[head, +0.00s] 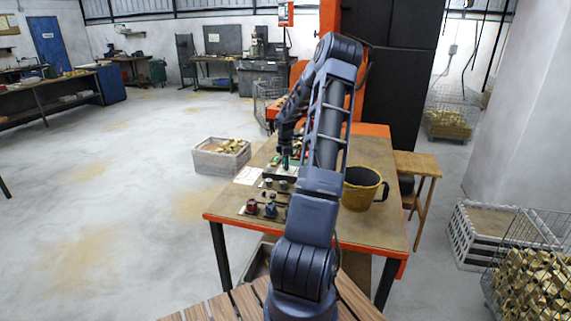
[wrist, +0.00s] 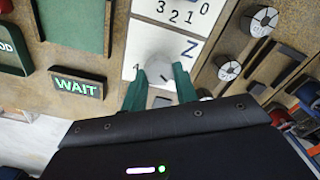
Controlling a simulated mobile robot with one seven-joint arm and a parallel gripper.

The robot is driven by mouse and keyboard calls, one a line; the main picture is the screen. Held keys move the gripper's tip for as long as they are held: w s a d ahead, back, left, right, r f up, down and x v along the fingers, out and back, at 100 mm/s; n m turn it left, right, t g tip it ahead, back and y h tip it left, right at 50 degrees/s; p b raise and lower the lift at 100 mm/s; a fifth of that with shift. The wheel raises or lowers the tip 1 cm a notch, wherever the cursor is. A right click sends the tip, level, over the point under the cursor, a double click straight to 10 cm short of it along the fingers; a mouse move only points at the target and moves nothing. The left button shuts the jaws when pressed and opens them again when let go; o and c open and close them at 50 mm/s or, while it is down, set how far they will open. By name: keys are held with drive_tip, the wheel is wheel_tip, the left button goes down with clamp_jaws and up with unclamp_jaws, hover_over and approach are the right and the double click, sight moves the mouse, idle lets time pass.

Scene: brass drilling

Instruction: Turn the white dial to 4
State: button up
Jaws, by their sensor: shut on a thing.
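The white dial (wrist: 158,66) is in the upper middle of the wrist view, on a white panel (wrist: 145,35). Printed digits 3, 2, 1 and 0 show above it, and a Z-like mark beside it. A dark line shows on the dial's face, but I cannot tell which number it points to. The green fingers of my gripper (wrist: 160,74) stand on either side of the dial, shut on it. In the head view my gripper (head: 285,161) reaches down over the workbench (head: 325,222); the dial cannot be made out there.
A lit WAIT sign (wrist: 77,86) and a green panel (wrist: 75,24) are left of the dial. Round grey knobs (wrist: 228,68) and dark bars are right of it. A yellow bucket (head: 362,190) stands on the bench's right side. A crate of brass pieces (head: 221,163) stands on the floor beyond.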

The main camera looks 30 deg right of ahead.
drive_tip(key=shift+m, duration=0.3)
drive_tip(key=m, duration=0.5)
drive_tip(key=shift+w, duration=0.15)
drive_tip(key=m, duration=0.5)
drive_tip(key=shift+w+d+m, duration=0.1)
drive_tip(key=shift+m, duration=0.3)
drive_tip(key=m, duration=0.6)
drive_tip(key=shift+d, duration=0.15)
drive_tip(key=m, duration=0.5)
drive_tip(key=shift+d+m, duration=0.1)
drive_tip(key=shift+m, duration=0.3)
drive_tip(key=o, duration=1)
